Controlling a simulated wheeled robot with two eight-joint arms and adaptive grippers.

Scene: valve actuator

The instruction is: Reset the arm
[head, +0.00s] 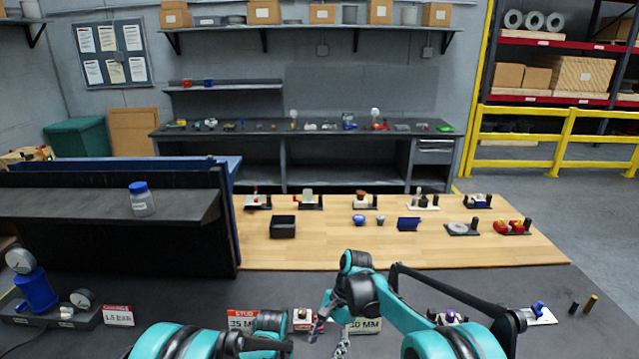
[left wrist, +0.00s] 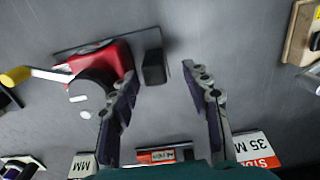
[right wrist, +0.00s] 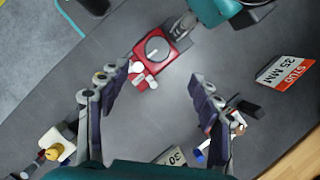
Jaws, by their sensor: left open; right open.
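In the left wrist view a red device (left wrist: 105,62) with a round black part and a yellow-tipped lever (left wrist: 18,75) lies ahead and left of my left gripper (left wrist: 160,72). That gripper is open and empty, with a black block (left wrist: 154,66) beyond its fingertips. In the right wrist view a red device (right wrist: 158,47) with a round grey face lies just beyond the open, empty jaws of my right gripper (right wrist: 158,73). I cannot tell whether both views show the same device. In the head view my arms hide much of the near work area.
A "STUD 35 MM" card (head: 241,319) and a "30 MM" card (head: 365,326) stand on the dark table. A blue device with gauges (head: 36,290) stands at left. A wooden board (head: 300,255) with several fixtures lies behind. A dark shelf (head: 70,205) holds a blue-capped jar (head: 142,203).

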